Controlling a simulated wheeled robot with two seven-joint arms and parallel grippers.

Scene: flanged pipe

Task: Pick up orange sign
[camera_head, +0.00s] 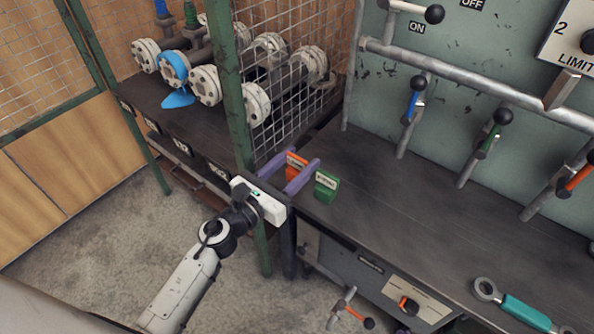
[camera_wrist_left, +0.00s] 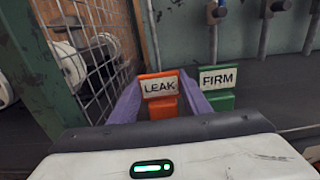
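The orange sign (camera_head: 296,166) stands upright at the left end of the dark workbench. In the left wrist view the orange sign (camera_wrist_left: 160,92) faces me and reads LEAK. My left gripper (camera_head: 303,157) is open, with one purple finger on each side of the orange sign. In the left wrist view the fingers of my left gripper (camera_wrist_left: 160,82) flank the sign, with a small gap at its left. Contact on the right side is unclear. The sign's lower part is partly hidden. My right gripper is not in view.
A green sign (camera_head: 326,187) reading FIRM stands close to the right finger. A wire mesh guard (camera_head: 285,70) and green post (camera_head: 232,90) stand close at the left. A teal-handled wrench (camera_head: 525,312) lies at the bench's front right. The bench's middle is clear.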

